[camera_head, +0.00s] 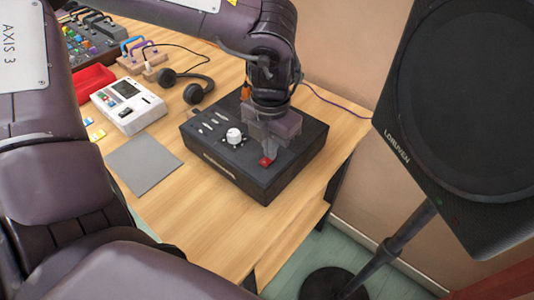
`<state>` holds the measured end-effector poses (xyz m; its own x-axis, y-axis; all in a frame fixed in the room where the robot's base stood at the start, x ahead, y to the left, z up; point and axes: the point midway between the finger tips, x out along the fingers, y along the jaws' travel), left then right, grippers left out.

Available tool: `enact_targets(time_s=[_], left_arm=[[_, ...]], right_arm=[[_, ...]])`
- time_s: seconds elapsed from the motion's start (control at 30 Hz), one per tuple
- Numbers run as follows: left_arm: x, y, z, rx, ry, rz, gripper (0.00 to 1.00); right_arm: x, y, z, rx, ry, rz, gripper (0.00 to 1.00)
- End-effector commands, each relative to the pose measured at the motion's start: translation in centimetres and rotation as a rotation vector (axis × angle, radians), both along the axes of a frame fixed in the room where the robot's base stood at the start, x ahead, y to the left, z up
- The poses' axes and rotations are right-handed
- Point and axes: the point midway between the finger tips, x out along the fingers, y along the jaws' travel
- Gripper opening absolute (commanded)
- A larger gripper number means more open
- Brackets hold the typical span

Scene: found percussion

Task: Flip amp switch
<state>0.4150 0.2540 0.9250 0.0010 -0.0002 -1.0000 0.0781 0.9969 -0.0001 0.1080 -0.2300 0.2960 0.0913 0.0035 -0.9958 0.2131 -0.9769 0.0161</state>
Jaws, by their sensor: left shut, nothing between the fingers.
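The amp is a black box (257,184) on the wooden table, with a white knob (234,136) and several small switches on its top. A red switch (265,161) sits on its top near the front right. My left gripper (268,154) points down over the amp, shut and empty, with its tips at the red switch. They look to be touching it or just above it; I cannot tell which. The gripper hides part of the amp's top behind it. My right gripper is not in view.
A black speaker (465,95) on a stand rises at the right, beyond the table edge. Headphones (187,86), a white device (128,106), a red tray (93,80) and a grey mat (143,164) lie left of the amp. The table front (200,215) is clear.

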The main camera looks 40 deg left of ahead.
Motion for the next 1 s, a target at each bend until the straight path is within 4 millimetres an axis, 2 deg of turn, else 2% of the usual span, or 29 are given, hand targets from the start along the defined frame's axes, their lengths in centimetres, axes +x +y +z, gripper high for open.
enact_targets(time_s=[0.27, 1.0], left_arm=[[0.0, 0.0, 0.3, 0.0, 0.002, 0.0, 0.0], [0.0, 0.0, 6.3, 0.001, 0.001, 0.0, 0.0]], right_arm=[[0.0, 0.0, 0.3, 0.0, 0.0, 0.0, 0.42], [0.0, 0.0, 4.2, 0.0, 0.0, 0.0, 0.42]])
